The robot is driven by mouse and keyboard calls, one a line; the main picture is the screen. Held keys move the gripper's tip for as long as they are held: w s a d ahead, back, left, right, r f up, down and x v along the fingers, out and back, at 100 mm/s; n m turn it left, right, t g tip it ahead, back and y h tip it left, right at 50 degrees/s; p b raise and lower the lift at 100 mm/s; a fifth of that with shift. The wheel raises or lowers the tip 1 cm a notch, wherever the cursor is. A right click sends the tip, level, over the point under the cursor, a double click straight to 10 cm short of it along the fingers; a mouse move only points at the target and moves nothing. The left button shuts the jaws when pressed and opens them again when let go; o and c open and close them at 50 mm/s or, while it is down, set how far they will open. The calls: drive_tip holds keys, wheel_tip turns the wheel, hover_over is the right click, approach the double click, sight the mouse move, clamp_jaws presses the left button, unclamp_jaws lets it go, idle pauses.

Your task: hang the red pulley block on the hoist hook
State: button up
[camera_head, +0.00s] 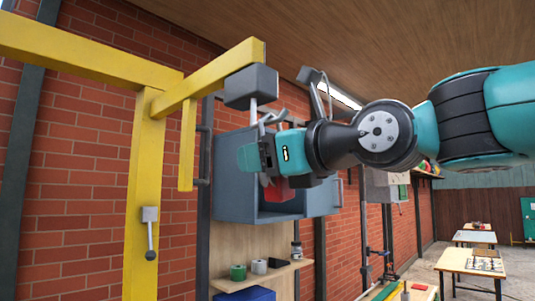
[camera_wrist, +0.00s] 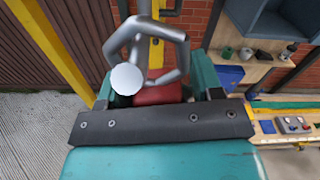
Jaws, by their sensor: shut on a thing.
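My gripper (camera_head: 258,161) is shut on the red pulley block (camera_head: 277,190), which shows below the jaws in the head view. In the wrist view the red block (camera_wrist: 158,92) sits between the two teal fingers, partly hidden by the dark bracket. The hoist hook (camera_head: 268,120) is grey metal, hanging under a grey box (camera_head: 251,87) on the yellow crane arm, just above my gripper. In the wrist view a grey angular loop (camera_wrist: 181,55) and a pale round rod end overlap above the block. I cannot tell whether the loop bears on the hook.
The yellow crane post (camera_head: 145,200) stands left of my gripper. A blue-grey open wall cabinet (camera_head: 235,190) is behind it. Below is a wooden shelf (camera_head: 245,283) with a green cup and small items. Tables (camera_head: 470,262) stand far right.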

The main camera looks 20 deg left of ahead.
idle(0.3)
drive_tip(key=o, duration=1.3)
